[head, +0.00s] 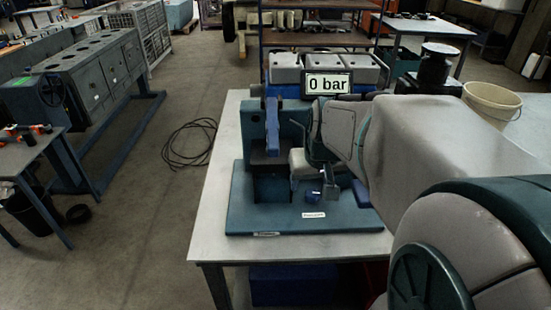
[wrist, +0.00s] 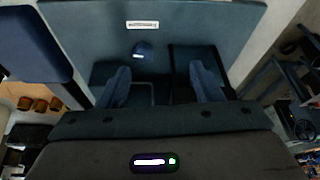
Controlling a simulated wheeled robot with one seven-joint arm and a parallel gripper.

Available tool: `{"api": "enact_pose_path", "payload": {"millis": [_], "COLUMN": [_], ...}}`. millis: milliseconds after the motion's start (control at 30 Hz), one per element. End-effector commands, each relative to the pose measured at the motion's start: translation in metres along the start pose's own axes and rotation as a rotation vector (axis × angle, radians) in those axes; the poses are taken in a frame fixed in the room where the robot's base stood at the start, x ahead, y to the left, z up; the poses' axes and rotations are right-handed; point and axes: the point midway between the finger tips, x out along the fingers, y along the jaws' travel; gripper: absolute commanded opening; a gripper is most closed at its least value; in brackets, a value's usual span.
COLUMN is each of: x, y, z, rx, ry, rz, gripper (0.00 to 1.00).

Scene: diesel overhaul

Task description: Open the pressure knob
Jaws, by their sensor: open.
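The pressure knob is a small blue knob (head: 313,195) on the teal base plate (head: 250,219), just behind a white label (head: 314,215). In the wrist view the knob (wrist: 142,48) lies on the plate close to its label (wrist: 143,25). My gripper (wrist: 162,88) points down over the plate with its fingers spread and nothing between them. In the wrist view the knob is above the fingertips in the picture, left of midway between them, and does not look touched. In the head view my arm covers the right part of the plate.
A display (head: 327,84) reads "0 bar". A blue lever (head: 273,139) stands at the left of the rig, beside my gripper. Grey blocks (head: 287,67) stand behind. A bucket (head: 490,104) is at the back right. The table's left strip (head: 216,190) is clear.

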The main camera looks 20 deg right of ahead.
Motion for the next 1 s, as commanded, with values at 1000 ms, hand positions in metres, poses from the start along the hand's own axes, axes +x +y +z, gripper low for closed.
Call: {"api": "enact_pose_path", "payload": {"millis": [1000], "x": [0.144], "y": [0.038], "z": [-0.034], "rx": [0.048], "ry": [0.03], "rz": [0.02], "gripper": [0.59]}}
